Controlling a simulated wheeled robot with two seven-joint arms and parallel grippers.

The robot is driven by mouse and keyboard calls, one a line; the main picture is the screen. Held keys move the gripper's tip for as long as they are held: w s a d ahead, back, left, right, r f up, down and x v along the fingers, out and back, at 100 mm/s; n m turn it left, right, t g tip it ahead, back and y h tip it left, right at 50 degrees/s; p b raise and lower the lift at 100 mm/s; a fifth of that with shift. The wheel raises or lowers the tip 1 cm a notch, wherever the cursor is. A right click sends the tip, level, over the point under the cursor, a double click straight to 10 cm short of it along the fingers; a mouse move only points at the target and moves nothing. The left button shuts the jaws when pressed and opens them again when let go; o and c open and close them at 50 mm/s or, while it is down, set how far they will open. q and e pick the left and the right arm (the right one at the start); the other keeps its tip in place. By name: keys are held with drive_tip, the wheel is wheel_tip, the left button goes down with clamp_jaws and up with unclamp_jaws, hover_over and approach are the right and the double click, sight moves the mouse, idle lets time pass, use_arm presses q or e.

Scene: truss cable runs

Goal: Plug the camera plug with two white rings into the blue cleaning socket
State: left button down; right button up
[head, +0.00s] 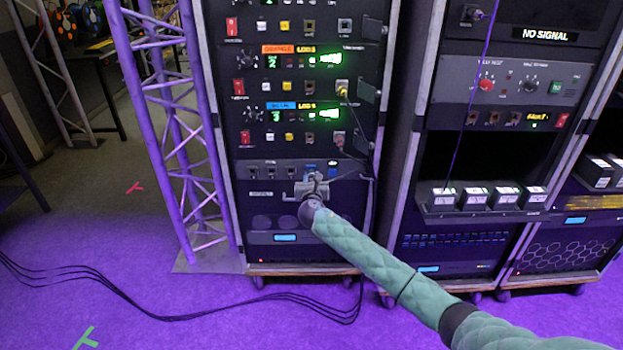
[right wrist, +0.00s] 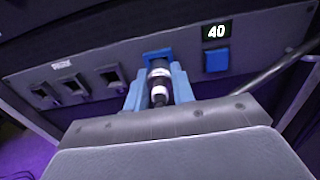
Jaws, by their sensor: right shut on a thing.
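The camera plug (right wrist: 159,82) is dark with two white rings and stands between the fingers of my right gripper (right wrist: 159,90) in the right wrist view. The gripper is shut on it. The blue cleaning socket (right wrist: 157,54) is a blue-framed opening in the grey panel, directly beyond the plug's front end. The plug's tip is at the socket, but I cannot tell how deep it sits. In the head view my right gripper (head: 312,187) is at the lower panel of the left rack, just below the blue socket (head: 310,167), and hides the plug. My left gripper is not in view.
Several dark sockets (right wrist: 74,87) lie left of the blue one. A blue button (right wrist: 216,60) under a "40" display (right wrist: 216,31) is to its right. A purple truss (head: 160,120) stands left of the rack. Black cables (head: 180,312) lie on the floor.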

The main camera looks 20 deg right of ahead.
drive_tip(key=shift+w, duration=0.15)
drive_tip(key=o, duration=1.1)
drive_tip(key=shift+s, duration=0.2)
drive_tip(key=shift+s+a+r+p, duration=0.1)
drive_tip(key=shift+s+a+p, duration=0.05)
drive_tip(key=shift+s+p, duration=0.35)
drive_tip(key=shift+p+v, duration=1.15)
drive_tip(key=shift+v, duration=0.65)
